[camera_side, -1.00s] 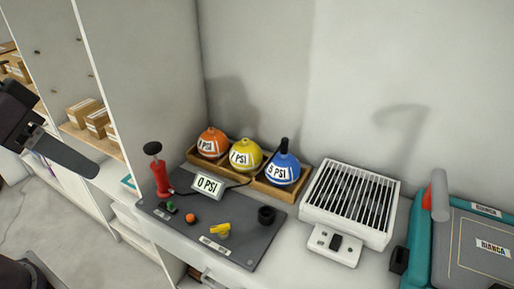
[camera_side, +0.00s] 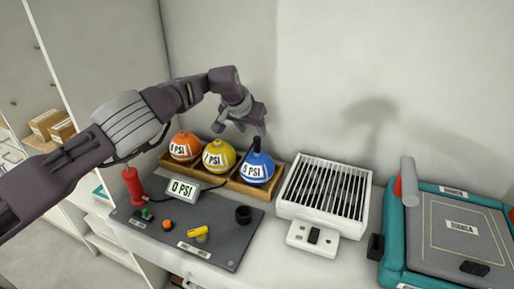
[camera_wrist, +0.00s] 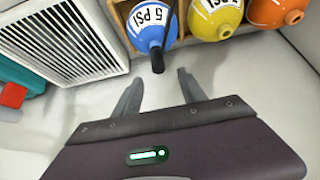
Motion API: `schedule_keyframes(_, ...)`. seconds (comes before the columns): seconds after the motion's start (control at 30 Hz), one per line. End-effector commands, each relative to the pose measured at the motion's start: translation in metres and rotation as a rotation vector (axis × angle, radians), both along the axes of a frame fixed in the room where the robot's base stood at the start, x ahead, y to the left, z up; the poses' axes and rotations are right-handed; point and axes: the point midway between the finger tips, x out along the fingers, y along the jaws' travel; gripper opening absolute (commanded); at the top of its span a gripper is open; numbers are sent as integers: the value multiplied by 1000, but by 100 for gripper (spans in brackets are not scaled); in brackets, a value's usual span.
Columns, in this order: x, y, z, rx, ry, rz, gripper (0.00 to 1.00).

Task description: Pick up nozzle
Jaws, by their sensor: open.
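A black nozzle-like piece (camera_side: 257,145) stands upright on top of the blue ball (camera_side: 256,168), labelled 5 PSI. In the wrist view this black piece (camera_wrist: 157,60) points toward the space between my fingertips. My gripper (camera_side: 241,127) is open and empty above the balls, close to the black piece, apart from it as far as I can see. In the wrist view my gripper (camera_wrist: 158,82) has its two fingers spread. Small yellow (camera_side: 198,231), orange (camera_side: 167,224) and green (camera_side: 146,214) pieces lie on the dark mat (camera_side: 225,244). I cannot tell whether these are nozzles.
Yellow (camera_side: 219,156) and orange (camera_side: 185,146) balls share the wooden tray (camera_side: 236,186) with the blue one. A red pump (camera_side: 133,186) and a 0 PSI gauge (camera_side: 181,190) stand at the mat's back. A white grilled box (camera_side: 322,195) is to the right.

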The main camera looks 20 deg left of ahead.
Motion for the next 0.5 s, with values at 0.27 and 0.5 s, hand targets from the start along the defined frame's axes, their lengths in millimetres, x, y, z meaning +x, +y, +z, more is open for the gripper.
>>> schedule_keyframes(0.27,22,-2,-38,1,0,0,49)
schedule_keyframes(0.5,23,-3,-42,-2,2,1,49)
